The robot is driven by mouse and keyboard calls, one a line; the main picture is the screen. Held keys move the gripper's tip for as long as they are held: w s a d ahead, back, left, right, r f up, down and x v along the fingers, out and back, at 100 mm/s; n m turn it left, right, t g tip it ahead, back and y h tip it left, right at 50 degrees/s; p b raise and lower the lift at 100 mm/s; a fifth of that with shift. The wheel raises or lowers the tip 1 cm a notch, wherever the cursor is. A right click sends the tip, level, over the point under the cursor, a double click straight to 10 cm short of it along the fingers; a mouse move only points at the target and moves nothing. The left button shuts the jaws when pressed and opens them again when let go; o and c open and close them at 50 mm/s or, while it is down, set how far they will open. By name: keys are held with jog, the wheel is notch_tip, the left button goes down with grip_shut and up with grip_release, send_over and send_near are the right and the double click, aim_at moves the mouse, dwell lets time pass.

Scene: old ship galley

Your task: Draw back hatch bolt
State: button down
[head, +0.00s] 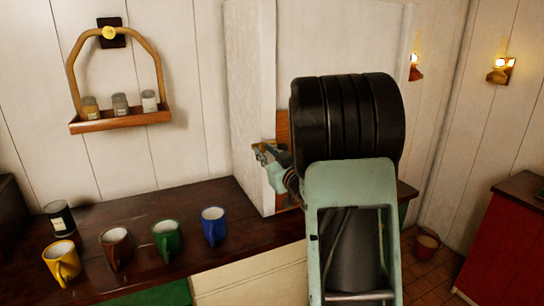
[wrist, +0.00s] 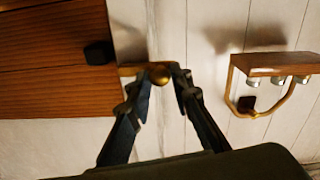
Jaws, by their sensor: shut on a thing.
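The brass bolt (wrist: 159,72) shows in the wrist view, its round knob between my fingertips. My gripper (wrist: 158,82) is shut on this knob, one finger on each side. The bolt's bar lies at the edge of the brown plank hatch (wrist: 50,45), beside the white frame. In the head view my gripper (head: 264,158) is at the white post, and my arm hides most of the hatch (head: 283,126). How far the bolt is drawn cannot be told.
A dark knob (wrist: 98,53) sits on the hatch. A hanging shelf (head: 120,120) with several jars is on the wall to the left. Yellow (head: 62,262), brown (head: 116,246), green (head: 167,238) and blue (head: 214,226) mugs stand on the dark counter (head: 215,255) below.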

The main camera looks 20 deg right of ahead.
jog(key=shift+a, duration=0.25)
jog(key=c, duration=1.7)
grip_release()
jog(key=shift+a, duration=0.1)
jog(key=shift+c, duration=0.2)
jog(key=shift+s, duration=0.4)
jog(key=s, duration=1.1)
jog(key=shift+d, duration=0.3)
jog(key=shift+s, duration=0.1)
